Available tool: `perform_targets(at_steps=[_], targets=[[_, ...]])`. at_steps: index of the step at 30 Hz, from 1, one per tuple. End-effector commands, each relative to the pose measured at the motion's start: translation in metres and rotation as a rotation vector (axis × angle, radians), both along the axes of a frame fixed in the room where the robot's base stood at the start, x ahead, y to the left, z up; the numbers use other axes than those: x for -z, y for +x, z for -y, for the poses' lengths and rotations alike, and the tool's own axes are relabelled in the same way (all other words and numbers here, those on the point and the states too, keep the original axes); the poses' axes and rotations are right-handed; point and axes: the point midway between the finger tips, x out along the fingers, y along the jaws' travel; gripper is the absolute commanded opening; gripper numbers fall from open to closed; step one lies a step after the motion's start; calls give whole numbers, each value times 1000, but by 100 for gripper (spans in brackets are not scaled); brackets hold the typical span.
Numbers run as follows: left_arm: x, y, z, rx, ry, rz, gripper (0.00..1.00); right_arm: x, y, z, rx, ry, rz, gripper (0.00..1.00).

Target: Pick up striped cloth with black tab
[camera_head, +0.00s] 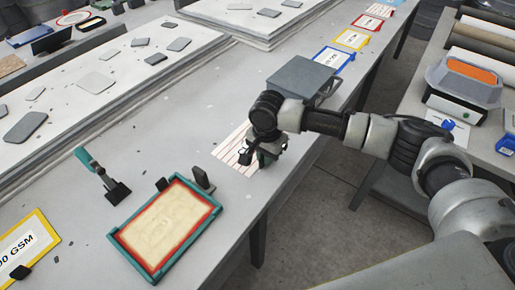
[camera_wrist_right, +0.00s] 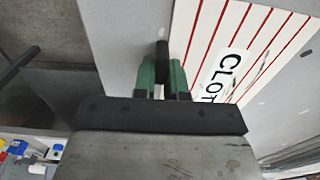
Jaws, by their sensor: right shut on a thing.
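The striped cloth (camera_head: 228,152), white with red stripes, lies on the grey table, partly hidden by my right arm. The right wrist view shows the cloth (camera_wrist_right: 205,40) with red lines and a white label starting "CLO". My right gripper (camera_head: 264,160) is at the cloth's right edge, near the table's front edge. In the right wrist view its green fingers (camera_wrist_right: 162,78) are shut on the black tab (camera_wrist_right: 162,50) beside the cloth's edge. The cloth appears flat on the table. My left gripper is not in view.
A teal-framed tray (camera_head: 163,232) with a cream sheet sits front left. Near it are a black clip (camera_head: 203,180) and a teal-handled scraper (camera_head: 102,176). A grey box (camera_head: 300,80) stands behind the gripper. Labelled frames (camera_head: 333,59) line the table farther back.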

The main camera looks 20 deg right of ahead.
Motion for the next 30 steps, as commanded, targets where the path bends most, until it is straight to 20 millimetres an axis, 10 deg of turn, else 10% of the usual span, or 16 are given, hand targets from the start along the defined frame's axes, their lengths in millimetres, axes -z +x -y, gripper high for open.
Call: perform_targets(at_steps=[12, 30], targets=[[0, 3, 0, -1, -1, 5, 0, -42, 1, 0, 1, 2, 4, 0], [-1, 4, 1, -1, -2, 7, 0, -106, -71, 85, 2, 0, 0, 0]])
